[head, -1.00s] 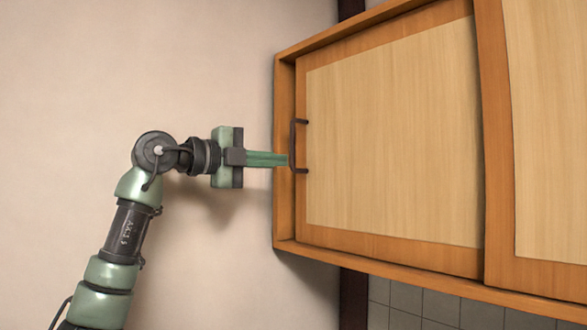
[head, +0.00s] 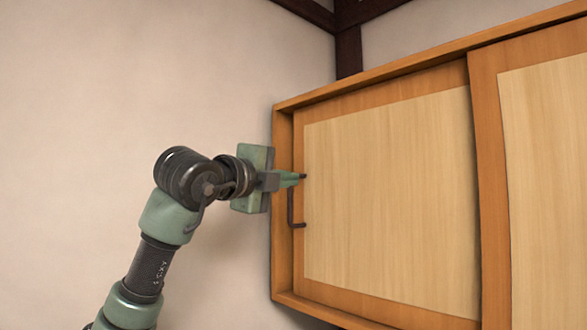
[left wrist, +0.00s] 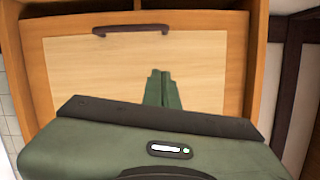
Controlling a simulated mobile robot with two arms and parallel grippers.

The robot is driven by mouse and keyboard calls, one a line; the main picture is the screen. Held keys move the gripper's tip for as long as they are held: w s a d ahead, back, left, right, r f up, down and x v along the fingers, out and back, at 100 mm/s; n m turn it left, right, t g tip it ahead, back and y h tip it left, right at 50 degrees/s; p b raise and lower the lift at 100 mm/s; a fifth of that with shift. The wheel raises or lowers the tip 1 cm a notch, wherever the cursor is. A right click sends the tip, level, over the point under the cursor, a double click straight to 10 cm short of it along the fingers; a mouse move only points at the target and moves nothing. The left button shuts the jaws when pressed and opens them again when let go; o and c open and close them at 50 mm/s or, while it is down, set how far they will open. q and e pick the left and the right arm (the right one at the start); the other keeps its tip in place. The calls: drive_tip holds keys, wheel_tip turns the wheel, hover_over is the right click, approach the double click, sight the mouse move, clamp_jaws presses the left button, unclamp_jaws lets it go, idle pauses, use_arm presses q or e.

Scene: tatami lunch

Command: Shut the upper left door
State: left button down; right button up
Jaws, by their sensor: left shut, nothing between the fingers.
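The upper left door (head: 390,200) is a pale wood panel in an orange-brown frame, in a wall cabinet. A dark bar handle (head: 291,205) sits near its left edge. A narrow strip of the cabinet frame shows left of the door. My left gripper (head: 301,178) is shut and empty, its fingers pointing right at the handle's upper end; I cannot tell if they touch. In the left wrist view, the shut fingers (left wrist: 158,74) lie over the door panel (left wrist: 90,70), with the handle (left wrist: 130,30) farther up the picture. My right gripper is out of view.
A second pale door (head: 550,180) stands right of the first, its frame overlapping the first door's right edge. The cabinet's frame (head: 430,66) surrounds both. A plain wall (head: 130,90) lies left, with dark beams (head: 348,50) above.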

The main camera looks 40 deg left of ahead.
use_arm(q)
drive_tip(key=p, duration=0.5)
approach(309, 177)
drive_tip(key=w+d, duration=0.1)
drive_tip(key=w, duration=0.1)
drive_tip(key=w+d, duration=0.1)
drive_tip(key=d, duration=0.1)
drive_tip(key=shift+w+d, duration=0.25)
drive_tip(key=shift+w, duration=0.15)
drive_tip(key=a+p, duration=0.1)
drive_tip(key=a, duration=0.2)
drive_tip(key=shift+w+a+r, duration=0.1)
drive_tip(key=shift+w+a, duration=0.05)
drive_tip(key=shift+a, duration=0.2)
